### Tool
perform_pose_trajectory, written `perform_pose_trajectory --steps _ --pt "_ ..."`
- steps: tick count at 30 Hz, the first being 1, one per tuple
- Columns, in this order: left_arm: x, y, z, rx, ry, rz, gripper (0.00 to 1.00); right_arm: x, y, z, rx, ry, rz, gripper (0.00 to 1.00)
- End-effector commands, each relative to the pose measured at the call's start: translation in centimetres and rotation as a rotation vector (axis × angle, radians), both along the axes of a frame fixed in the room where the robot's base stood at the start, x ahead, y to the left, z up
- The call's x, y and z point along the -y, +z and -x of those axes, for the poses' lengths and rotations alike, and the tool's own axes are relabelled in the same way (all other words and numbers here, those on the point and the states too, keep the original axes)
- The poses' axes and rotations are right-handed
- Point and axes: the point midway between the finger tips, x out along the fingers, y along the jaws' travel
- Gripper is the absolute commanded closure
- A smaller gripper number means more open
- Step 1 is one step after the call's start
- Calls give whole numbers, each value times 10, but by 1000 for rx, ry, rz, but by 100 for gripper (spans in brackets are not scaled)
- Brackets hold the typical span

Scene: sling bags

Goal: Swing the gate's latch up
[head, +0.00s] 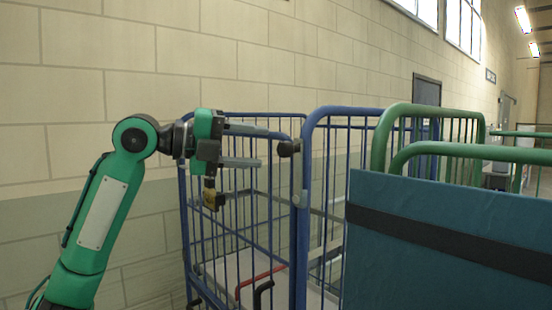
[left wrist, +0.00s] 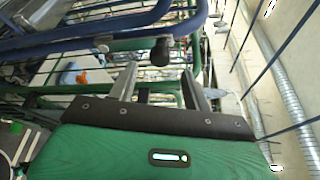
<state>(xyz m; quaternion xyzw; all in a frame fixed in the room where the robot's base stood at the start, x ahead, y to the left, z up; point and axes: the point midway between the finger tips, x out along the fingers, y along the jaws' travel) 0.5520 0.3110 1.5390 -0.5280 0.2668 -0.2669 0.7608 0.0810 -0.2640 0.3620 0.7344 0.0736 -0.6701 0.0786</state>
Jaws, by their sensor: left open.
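The blue barred gate (head: 246,215) of a cage trolley stands in the middle of the head view. My right gripper is out of view.
A beige block wall (head: 250,60) runs behind the trolley. Green cage frames (head: 390,125) and a teal panel with a dark strap (head: 450,215) fill the right. Red (head: 262,278) and black handles show low inside the blue trolley.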

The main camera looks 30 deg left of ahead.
Motion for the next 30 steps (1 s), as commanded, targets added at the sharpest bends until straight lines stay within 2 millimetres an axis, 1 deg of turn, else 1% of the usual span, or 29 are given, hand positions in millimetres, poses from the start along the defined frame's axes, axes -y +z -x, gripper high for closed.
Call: perform_pose_trajectory --steps 1,6,9,12,17,30 --pt "-9 -2 9 1 4 -1 50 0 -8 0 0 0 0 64" --pt "-31 3 33 2 2 -1 50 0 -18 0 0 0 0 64" --pt "-41 5 42 0 1 -2 50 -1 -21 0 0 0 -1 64" --pt "-45 7 47 0 -1 0 50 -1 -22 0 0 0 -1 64" --pt "-48 8 50 -1 -2 -1 50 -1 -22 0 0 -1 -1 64" --pt "-48 8 50 -1 -1 -1 50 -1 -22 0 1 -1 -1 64"
